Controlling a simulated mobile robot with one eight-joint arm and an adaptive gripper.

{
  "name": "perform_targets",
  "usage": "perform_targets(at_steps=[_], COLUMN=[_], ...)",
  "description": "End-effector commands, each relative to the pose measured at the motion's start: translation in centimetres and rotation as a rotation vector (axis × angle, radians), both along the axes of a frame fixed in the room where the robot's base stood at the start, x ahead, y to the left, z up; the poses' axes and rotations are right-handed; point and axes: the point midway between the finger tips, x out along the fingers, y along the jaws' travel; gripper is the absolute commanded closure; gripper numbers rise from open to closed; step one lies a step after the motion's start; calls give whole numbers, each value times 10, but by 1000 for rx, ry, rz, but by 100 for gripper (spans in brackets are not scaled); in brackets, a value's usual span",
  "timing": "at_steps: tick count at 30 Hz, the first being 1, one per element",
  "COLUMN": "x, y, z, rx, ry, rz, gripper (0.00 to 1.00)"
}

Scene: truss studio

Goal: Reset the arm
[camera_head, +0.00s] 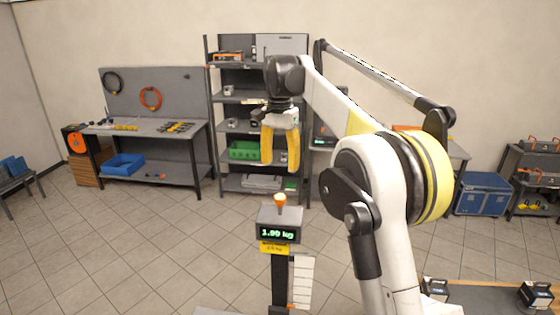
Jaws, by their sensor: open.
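My arm rises at the right of the head view, bends over and reaches out to the left. My gripper (281,166) hangs from its end with two yellow fingers pointing down. The fingers are apart and I see nothing between them. The gripper is in the air above a scale post with a display (279,234) reading 1.99 kg or similar. A small orange and white object (280,201) stands on top of the post, below the fingertips and apart from them in the picture.
A workbench (165,128) with a pegboard stands at the back left. A grey shelf rack (231,183) with a green bin stands behind the gripper. A blue chest (484,196) is at the right. A surface with black devices (535,293) is at the lower right. The left floor is clear.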

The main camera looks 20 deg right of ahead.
Motion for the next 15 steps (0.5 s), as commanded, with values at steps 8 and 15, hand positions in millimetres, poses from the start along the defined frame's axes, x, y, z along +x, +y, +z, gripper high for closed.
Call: perform_targets(at_steps=[8, 15], x=[0, -4], y=[0, 0], z=[9, 3], rx=[0, 0], ry=[0, -8], rz=[0, 10], gripper=[43, 43])
